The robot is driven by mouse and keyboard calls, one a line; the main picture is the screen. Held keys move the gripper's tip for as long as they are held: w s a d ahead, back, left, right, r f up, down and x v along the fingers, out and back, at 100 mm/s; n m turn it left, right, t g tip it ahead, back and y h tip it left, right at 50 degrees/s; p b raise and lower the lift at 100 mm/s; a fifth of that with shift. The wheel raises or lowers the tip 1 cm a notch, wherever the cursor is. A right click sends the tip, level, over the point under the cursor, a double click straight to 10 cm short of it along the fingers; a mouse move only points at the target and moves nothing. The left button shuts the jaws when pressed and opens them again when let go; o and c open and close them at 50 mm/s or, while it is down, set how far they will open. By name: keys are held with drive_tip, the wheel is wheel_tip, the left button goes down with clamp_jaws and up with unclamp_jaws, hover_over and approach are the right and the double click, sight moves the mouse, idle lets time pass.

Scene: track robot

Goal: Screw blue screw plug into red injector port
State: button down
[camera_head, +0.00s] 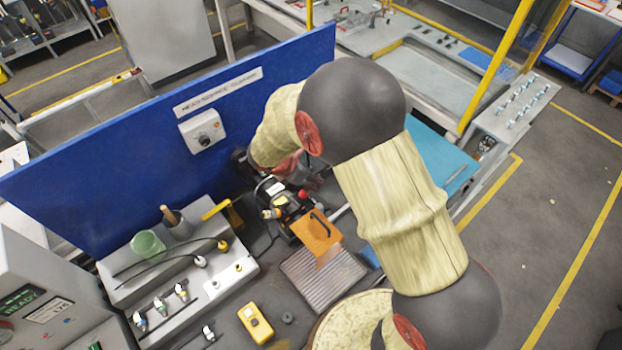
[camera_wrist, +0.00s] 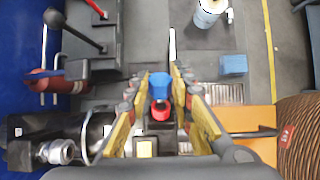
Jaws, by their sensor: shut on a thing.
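The blue screw plug (camera_wrist: 159,80) is between the two yellow fingers of my gripper (camera_wrist: 160,90) in the wrist view. My gripper is shut on it. The red injector port (camera_wrist: 161,113) shows as a red ring on a dark block, just below the plug in the picture. The plug looks close to the port and roughly in line with it; I cannot tell whether they touch. In the head view my arm covers much of the work spot, and I cannot make out the plug there.
An orange plate (camera_head: 316,236) lies by a grooved grey mat (camera_head: 300,284). A blue panel (camera_head: 120,150) stands behind the bench. A grey fixture with cables (camera_head: 165,282), a green cup (camera_head: 147,246) and a yellow device (camera_head: 256,322) are at left. A small blue block (camera_wrist: 233,65) lies at right.

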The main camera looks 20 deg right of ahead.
drive_tip(key=shift+s+a+f+b, duration=0.25)
drive_tip(key=shift+a+f+b, duration=0.25)
drive_tip(key=shift+a+f, duration=0.25)
idle(0.3)
drive_tip(key=c, duration=1.5)
unclamp_jaws()
drive_tip(key=v, duration=1.2)
drive_tip(key=shift+d, duration=0.1)
drive_tip(key=shift+c, duration=0.4)
